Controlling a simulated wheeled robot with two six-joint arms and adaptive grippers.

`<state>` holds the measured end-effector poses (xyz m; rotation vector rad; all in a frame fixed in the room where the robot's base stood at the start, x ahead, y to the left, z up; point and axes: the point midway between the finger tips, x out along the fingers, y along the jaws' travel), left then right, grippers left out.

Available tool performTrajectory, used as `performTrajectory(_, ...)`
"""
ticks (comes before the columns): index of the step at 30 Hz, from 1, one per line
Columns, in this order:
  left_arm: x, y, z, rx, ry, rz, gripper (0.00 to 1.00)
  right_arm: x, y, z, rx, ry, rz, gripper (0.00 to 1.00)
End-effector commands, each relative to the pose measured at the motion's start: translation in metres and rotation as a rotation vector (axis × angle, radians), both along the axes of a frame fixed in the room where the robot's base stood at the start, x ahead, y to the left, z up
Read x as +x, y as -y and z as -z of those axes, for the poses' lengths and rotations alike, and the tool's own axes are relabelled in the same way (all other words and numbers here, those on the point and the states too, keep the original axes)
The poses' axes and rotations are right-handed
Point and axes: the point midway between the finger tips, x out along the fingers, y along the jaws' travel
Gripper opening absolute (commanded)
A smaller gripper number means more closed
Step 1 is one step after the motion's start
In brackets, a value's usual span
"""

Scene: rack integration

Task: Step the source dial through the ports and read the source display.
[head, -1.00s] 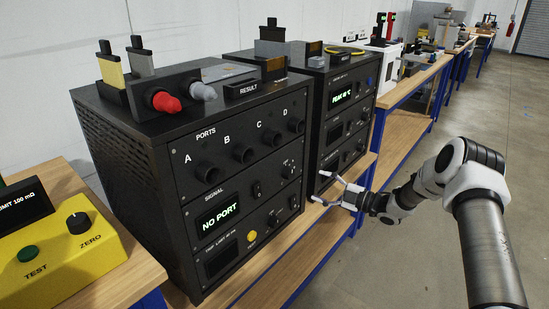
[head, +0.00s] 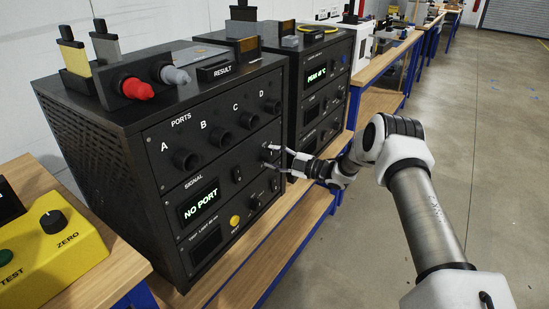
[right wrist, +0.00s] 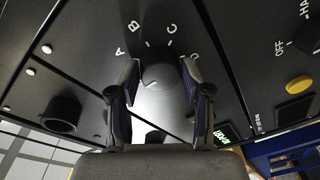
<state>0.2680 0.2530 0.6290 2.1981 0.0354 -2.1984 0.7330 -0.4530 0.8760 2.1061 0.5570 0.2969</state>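The source dial (right wrist: 160,76) is a dark round knob with letters A, B, C and D around it in the right wrist view. In the head view it is on the black rack unit's SIGNAL panel, largely hidden by my right gripper (head: 272,160). The right gripper's fingers (right wrist: 158,92) are spread on both sides of the dial; I cannot tell whether they touch it. A green-lettered display (head: 200,202) under the SIGNAL label reads NO PORT. My left gripper is not in view.
Ports A to D (head: 186,160) stick out above the SIGNAL panel. A yellow button (head: 235,221) is below it. A second black unit (head: 318,110) stands behind, its display reading PEAK and a temperature. A yellow tester (head: 60,245) is at the left. The right-hand floor is clear.

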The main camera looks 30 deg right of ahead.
Motion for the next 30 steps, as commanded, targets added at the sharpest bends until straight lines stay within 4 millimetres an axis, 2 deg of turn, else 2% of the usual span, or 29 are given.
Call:
performTrajectory(1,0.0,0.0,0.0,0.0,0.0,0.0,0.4,0.0,0.0,0.0,0.0,0.0,0.0,0.19)
performTrajectory(2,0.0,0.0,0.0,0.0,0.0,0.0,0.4,0.0,0.0,0.0,0.0,0.0,0.0,0.09)
performTrajectory(17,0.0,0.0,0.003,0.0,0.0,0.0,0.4,0.0,0.0,0.001,0.062,-0.025,0.0,0.08)
performTrajectory(30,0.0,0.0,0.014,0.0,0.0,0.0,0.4,0.0,-0.001,0.003,0.365,-0.15,-0.001,0.08)
